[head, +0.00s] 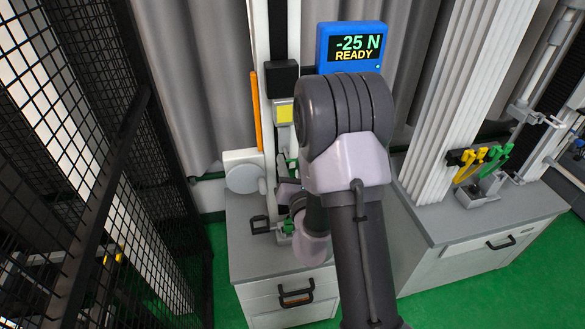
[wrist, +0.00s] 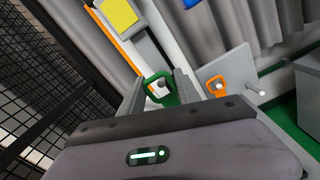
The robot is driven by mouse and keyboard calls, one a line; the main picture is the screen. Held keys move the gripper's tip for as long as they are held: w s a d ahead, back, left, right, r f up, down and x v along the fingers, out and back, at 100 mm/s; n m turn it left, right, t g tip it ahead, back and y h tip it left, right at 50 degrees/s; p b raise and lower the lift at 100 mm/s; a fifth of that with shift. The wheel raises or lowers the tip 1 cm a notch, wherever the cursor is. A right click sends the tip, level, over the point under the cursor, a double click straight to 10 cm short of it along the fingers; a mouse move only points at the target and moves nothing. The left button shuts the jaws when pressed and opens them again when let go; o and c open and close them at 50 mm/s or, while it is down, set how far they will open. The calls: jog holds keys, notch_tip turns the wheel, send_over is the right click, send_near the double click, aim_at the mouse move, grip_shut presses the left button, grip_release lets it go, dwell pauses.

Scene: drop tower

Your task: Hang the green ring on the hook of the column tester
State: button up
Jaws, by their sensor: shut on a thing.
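The green ring (wrist: 172,98) sits between the two fingers of my gripper (wrist: 161,92) in the wrist view. My gripper is shut on it. A pale rounded part shows through the ring's opening; I cannot tell whether the ring is around it or only in front of it. The column tester (head: 283,30) stands ahead, with a yellow label (wrist: 118,14) above the ring. In the head view a bit of green shows low on the column, partly behind my arm. The hook itself cannot be made out clearly.
A blue display (head: 350,45) reads "-25 N READY". A black mesh fence (head: 85,140) stands at left. Yellow and green tools (head: 482,160) are on another bench at right.

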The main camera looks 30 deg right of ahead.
aim_at(287, 154)
jog(key=shift+p+x, duration=0.5)
jog(key=shift+x, duration=1.3)
jog(key=shift+w+d+f, duration=0.15)
jog(key=shift+w+f, duration=0.35)
jog(key=shift+w, duration=0.05)
jog(key=o, duration=0.7)
